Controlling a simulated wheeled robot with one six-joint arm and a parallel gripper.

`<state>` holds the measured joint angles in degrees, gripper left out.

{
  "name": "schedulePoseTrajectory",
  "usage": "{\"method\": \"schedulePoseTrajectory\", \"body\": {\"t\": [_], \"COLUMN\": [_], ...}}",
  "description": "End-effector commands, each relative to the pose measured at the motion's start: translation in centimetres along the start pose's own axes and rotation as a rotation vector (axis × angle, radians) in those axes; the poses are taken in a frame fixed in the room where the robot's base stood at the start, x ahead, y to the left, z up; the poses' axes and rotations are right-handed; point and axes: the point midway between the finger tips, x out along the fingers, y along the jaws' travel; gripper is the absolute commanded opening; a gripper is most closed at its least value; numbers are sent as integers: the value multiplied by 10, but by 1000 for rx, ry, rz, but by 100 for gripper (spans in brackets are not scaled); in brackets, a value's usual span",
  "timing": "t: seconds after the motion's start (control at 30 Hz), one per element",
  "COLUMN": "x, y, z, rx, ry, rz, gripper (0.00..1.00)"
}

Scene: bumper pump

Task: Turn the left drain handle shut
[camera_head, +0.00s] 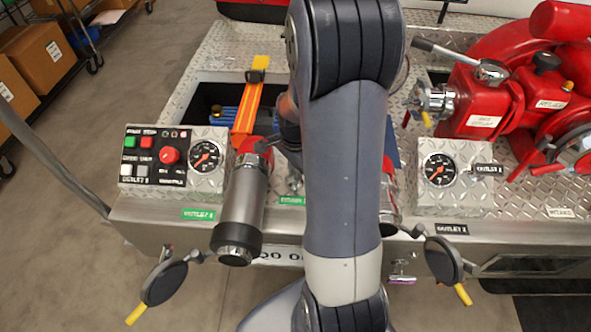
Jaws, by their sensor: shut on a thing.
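I cannot pick out the left drain handle. My large grey arm (345,130) crosses the middle of the view and covers part of the panel and its front edge. My gripper is hidden behind the arm, so its jaws and what is between them cannot be seen. A silver outlet pipe (247,200) with a black end ring points toward me, just left of the arm. A small metal handle with a pinkish grip (402,279) sits low on the front face, right of the arm. I cannot tell how it is turned.
A control box (150,178) and a gauge (205,157) stand at left. Another gauge (438,170) and red pump bodies (485,100) stand at right. Floor is clear at lower left.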

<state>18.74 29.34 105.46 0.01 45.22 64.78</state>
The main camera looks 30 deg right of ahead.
Motion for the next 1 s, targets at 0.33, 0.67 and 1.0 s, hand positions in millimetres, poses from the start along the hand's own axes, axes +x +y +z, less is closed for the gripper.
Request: {"method": "schedulePoseTrajectory", "body": {"t": [0.33,0.67,1.0], "x": [0,0,-1], "y": [0,0,0], "z": [0,0,0], "rx": [324,574,702], "ry": [1,1,1], "rz": [-2,-2,-2], "gripper": [0,0,0]}}
